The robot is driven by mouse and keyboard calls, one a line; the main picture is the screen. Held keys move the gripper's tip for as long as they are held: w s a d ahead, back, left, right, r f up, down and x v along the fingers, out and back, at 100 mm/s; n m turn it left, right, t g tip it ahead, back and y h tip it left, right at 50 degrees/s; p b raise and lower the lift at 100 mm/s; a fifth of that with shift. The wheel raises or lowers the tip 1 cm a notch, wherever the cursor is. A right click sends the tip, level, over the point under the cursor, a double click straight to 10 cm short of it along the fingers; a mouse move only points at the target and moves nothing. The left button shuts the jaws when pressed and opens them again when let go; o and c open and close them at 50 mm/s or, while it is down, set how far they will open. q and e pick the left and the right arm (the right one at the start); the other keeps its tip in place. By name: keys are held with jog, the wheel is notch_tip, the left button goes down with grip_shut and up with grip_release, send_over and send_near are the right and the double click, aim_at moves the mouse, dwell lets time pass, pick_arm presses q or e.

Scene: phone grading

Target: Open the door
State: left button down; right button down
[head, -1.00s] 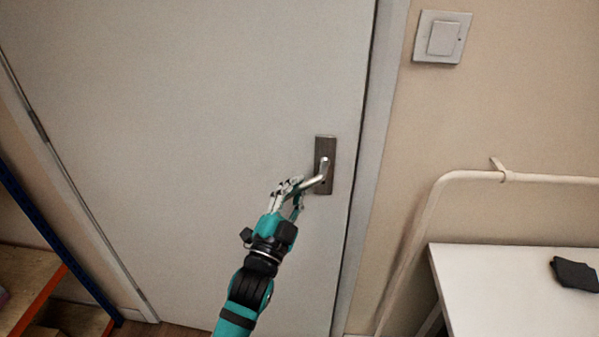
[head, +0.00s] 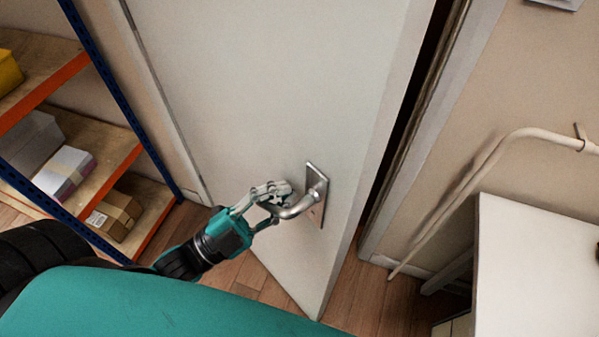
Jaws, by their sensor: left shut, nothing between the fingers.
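The white door (head: 270,90) stands ajar, with a dark gap between its right edge and the frame (head: 440,110). Its metal lever handle (head: 298,207) sits on a plate near that edge. My left gripper (head: 275,192) is at the free end of the lever, its fingers shut with nothing held between them. The fingers are close against or around the lever; exact contact is hard to tell. My right gripper is not in view.
A shelf unit (head: 120,150) with blue posts and several boxes stands at the left, near the door's hinge side. A white table (head: 535,265) and a pale bent rail (head: 500,150) stand at the right. Wooden floor (head: 375,295) shows below the door.

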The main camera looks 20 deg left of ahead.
pick_arm(q)
jog(key=shift+s, duration=0.15)
jog(key=c, duration=2)
grip_release()
jog(key=shift+d, duration=0.1)
jog(key=o, duration=0.8)
jog(key=v, duration=1.2)
